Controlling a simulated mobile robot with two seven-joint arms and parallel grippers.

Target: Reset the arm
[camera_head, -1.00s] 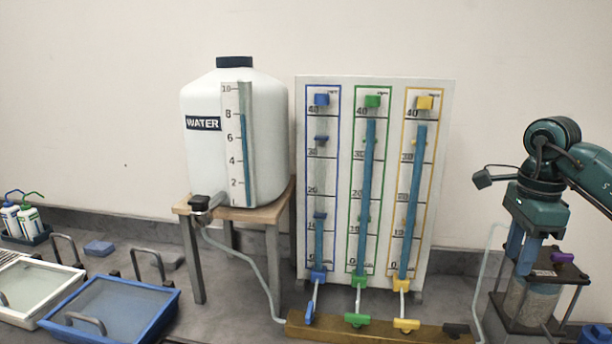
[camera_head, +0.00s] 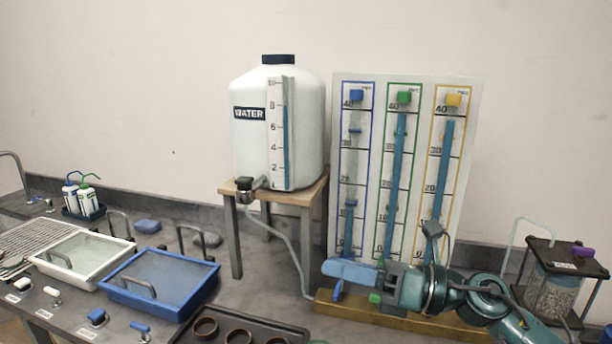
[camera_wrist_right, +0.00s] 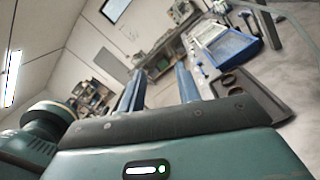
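My right arm reaches in from the lower right in the head view. Its right gripper (camera_head: 328,267) lies nearly level, blue fingers pointing left, in front of the foot of the gauge board (camera_head: 474,170). In the right wrist view the two blue fingers (camera_wrist_right: 160,70) stand apart with nothing between them. The gripper and forearm hide part of the board's lower edge and the valve levers there. I cannot tell whether it touches them; a green lever (camera_head: 375,298) shows just below. My left gripper is in no view.
The white water tank (camera_head: 255,150) stands on a wooden stand (camera_head: 300,193) left of the board. A framed jar of grey grains (camera_head: 553,290) stands at the right. Blue (camera_head: 205,268) and white (camera_head: 128,250) lidded trays and a dark tray with brown rings (camera_head: 290,329) lie left.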

